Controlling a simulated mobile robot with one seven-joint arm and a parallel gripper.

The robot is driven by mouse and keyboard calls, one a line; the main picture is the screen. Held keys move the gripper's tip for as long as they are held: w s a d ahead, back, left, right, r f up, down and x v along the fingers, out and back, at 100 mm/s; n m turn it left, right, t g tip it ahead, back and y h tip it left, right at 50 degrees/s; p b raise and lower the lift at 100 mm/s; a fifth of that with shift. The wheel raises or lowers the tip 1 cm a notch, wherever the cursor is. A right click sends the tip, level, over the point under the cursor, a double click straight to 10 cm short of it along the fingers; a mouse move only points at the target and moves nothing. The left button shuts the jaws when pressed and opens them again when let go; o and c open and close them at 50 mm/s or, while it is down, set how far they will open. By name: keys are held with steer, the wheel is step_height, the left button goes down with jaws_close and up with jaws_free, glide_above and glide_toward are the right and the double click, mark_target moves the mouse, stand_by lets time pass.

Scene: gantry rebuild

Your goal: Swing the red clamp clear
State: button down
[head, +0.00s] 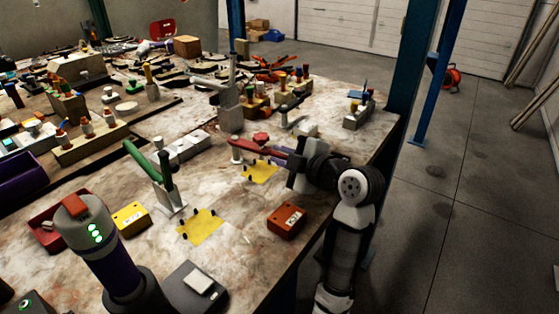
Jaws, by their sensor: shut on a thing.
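My gripper (291,157) reaches in from the right, low over the table, and is shut on the right end of the red clamp's arm. The fingertips are small and dark here, so the exact contact is hard to see. A yellow patch (260,172) with dark pegs lies on the table just below the clamp.
A green-handled clamp (164,175) stands upright to the left. Another yellow patch (201,226) and an orange-red box (286,221) lie nearer the front. A grey post-like fixture (229,105) stands behind. The table's right edge borders open floor (455,190).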

steer(key=shift+f, duration=0.15)
steer(key=c, duration=1.5)
jaws_free()
steer(key=shift+o, duration=0.2)
steer(key=b+v, duration=0.1)
steer(key=v, duration=1.2)
steer(key=shift+s+d, duration=0.2)
steer(key=shift+d, duration=0.1)
